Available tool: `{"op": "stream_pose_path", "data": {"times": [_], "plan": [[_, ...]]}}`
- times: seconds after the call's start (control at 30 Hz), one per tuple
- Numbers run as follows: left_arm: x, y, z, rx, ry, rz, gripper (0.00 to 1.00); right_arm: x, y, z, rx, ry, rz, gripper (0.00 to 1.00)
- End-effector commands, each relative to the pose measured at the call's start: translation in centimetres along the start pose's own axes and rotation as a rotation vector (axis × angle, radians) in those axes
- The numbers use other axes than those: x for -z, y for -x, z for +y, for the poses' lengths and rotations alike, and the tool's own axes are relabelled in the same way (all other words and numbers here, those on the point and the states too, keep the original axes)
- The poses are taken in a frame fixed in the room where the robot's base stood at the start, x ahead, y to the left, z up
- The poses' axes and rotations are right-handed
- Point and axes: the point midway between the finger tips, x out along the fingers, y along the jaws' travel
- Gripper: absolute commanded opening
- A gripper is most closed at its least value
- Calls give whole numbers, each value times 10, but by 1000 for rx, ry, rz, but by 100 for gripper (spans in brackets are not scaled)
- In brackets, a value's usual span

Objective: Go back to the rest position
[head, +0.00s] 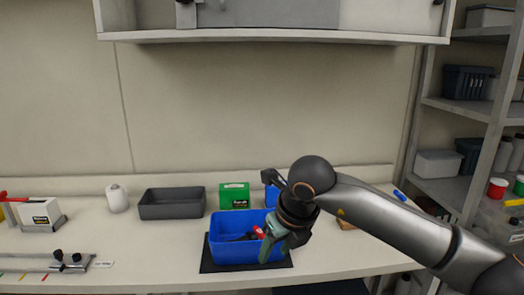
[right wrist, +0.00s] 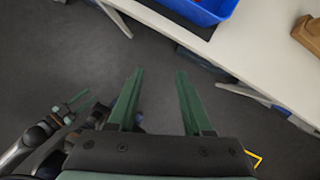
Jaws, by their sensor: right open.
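My right gripper (head: 272,246) reaches in from the right in the head view, in front of the right side of the blue bin on the bench. In the right wrist view its two green fingers (right wrist: 157,85) are apart with nothing between them, above the grey floor. In that view the bench edge and the blue bin (right wrist: 205,8) lie ahead of the fingers, apart from them. At the lower left of the wrist view another gripper with green fingers (right wrist: 70,108) shows small; its opening is unclear. My left gripper is not in the head view.
The blue bin (head: 228,226) holds dark and red items and stands on a black mat (head: 207,262). Behind are a grey tray (head: 171,203), a green box (head: 234,195) and a white bottle (head: 117,198). A wall cabinet (head: 270,36) hangs above; shelves (head: 455,110) stand right.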

Motion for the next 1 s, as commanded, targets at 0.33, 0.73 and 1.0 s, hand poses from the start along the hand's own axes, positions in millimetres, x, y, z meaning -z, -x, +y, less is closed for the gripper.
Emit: {"op": "stream_pose_path", "data": {"times": [0.33, 0.73, 1.0], "plan": [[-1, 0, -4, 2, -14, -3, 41, 49, -34, 142, -734, -86, 41, 50], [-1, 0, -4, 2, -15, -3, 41, 41, 15, 179, -1615, -789, -106, 50], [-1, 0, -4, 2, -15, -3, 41, 56, -33, 83, -1807, -1598, -264, 50]]}}
